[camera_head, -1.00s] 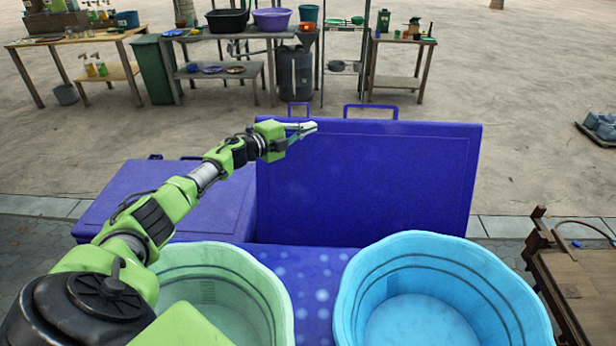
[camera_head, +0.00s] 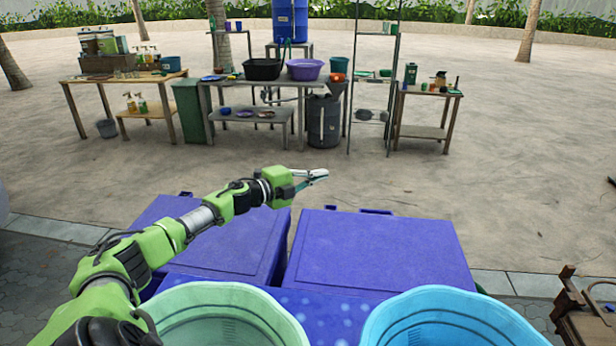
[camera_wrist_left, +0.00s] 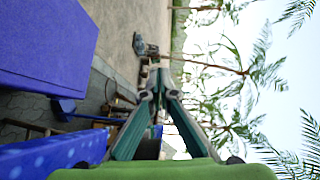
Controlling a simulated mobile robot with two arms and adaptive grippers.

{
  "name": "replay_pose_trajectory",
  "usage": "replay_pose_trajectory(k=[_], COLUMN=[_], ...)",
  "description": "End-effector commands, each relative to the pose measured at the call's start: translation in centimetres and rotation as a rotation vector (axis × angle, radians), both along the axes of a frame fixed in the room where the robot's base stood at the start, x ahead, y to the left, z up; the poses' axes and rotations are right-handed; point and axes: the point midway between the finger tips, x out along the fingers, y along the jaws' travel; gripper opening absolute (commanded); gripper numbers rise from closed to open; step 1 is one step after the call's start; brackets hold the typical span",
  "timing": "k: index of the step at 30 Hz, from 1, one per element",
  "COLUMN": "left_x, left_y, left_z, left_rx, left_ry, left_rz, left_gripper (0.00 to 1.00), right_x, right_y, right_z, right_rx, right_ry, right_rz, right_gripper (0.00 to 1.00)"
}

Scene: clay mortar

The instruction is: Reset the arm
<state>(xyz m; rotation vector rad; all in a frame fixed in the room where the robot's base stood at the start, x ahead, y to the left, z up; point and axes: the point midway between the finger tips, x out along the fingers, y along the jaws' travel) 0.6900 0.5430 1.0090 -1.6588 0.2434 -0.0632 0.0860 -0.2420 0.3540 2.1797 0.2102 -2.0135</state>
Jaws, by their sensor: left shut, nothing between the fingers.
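My left arm (camera_head: 155,240) is green and reaches in from the lower left. Its gripper (camera_head: 318,174) is shut and empty, held in the air above the blue chests. In the left wrist view the two fingers of this gripper (camera_wrist_left: 158,78) meet at their tips, with nothing between them. My right gripper is not in either view.
Two blue chests with closed lids stand ahead, one left (camera_head: 215,245) and one right (camera_head: 380,250). A pale green tub (camera_head: 225,295) and a light blue tub (camera_head: 450,300) stand in front. A wooden cart (camera_head: 590,325) is at the right. Open sandy ground lies beyond, before several tables.

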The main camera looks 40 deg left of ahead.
Motion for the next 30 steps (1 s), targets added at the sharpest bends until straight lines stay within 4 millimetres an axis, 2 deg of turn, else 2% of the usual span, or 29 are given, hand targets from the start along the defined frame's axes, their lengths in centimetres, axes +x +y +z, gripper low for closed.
replay_pose_trajectory(k=[4,9,20,23,30], left_x=[-1.9,-3.0,-3.5,-3.5,-3.4], left_y=[0.5,0.8,0.9,1.0,1.0], left_z=[0.5,1.2,1.7,2.6,6.9], left_rx=[0.003,0.000,0.001,0.001,0.001], left_ry=[0.004,0.003,0.000,0.000,0.000], left_rz=[-0.002,-0.001,-0.002,-0.002,-0.002], left_gripper=[0.00,0.00,0.00,0.00,0.00], right_x=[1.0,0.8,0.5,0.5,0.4], right_y=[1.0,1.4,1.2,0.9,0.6], right_z=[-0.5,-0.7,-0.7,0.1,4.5], right_rx=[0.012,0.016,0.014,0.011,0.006], right_ry=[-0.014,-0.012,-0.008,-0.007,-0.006], right_rz=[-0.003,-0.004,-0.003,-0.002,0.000], right_gripper=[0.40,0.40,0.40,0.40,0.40])
